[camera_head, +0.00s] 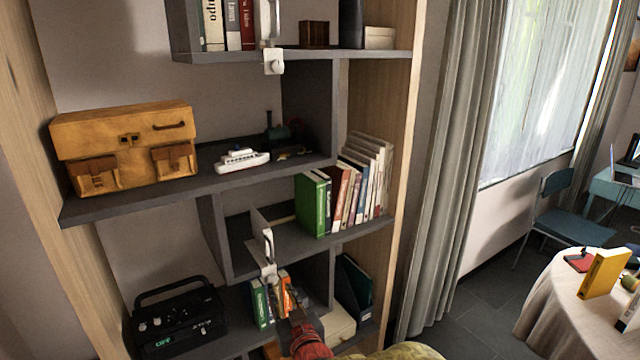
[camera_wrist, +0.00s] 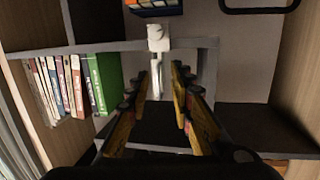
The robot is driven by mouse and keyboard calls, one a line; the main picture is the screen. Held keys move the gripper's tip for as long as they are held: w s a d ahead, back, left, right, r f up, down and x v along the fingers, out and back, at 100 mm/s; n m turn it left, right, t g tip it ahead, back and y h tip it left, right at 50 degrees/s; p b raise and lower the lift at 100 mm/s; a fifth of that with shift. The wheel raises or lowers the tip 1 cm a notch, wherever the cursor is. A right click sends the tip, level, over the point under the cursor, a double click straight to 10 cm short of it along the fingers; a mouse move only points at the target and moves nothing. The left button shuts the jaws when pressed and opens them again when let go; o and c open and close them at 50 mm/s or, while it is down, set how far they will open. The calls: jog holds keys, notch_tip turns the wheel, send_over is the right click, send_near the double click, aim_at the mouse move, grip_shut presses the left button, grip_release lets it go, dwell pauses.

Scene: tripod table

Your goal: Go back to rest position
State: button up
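My gripper (camera_head: 292,303) is low in the head view, in front of the lower shelves of the bookcase (camera_head: 130,200). Its orange-yellow fingers are small and partly merge with the books behind. In the wrist view my gripper (camera_wrist: 160,110) has its two fingers spread apart with nothing held between them. A white bracket (camera_wrist: 157,62) on a shelf edge shows beyond the gap between the fingers. The same bracket (camera_head: 268,262) shows just above my gripper in the head view; I cannot tell whether they touch.
Books (camera_head: 345,185) stand on the middle shelf, with a brown bag (camera_head: 125,145) and toy ship (camera_head: 242,160) above. A black radio (camera_head: 180,318) sits lower left. A curtain (camera_head: 452,150), chair (camera_head: 560,210) and round table (camera_head: 545,315) are right. Open floor (camera_head: 475,305) lies between bookcase and table.

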jog(key=s+f+g+h, duration=0.1)
jog(key=s+f+g, duration=0.3)
jog(key=f, duration=0.5)
jog(key=s+d+f+g+h, duration=0.2)
jog(key=s+d+g, duration=0.2)
jog(key=s+d, duration=0.4)
jog(key=s+d+r+m+g+h+p, duration=0.1)
jog(key=s+d+r+g+h, duration=0.1)
jog(key=s+d+r, duration=0.5)
jog(key=s+d+r+m+g+h, duration=0.15)
jog(key=s+d+r, duration=0.25)
jog(key=s+d, duration=0.75)
jog(key=s+d+r+m+t, duration=0.1)
jog(key=d+r+m+t, duration=0.1)
jog(key=d+r, duration=0.2)
notch_tip(320, 180, up, 2)
jog(key=shift+r+p, duration=0.1)
jog(key=shift+p, duration=0.25)
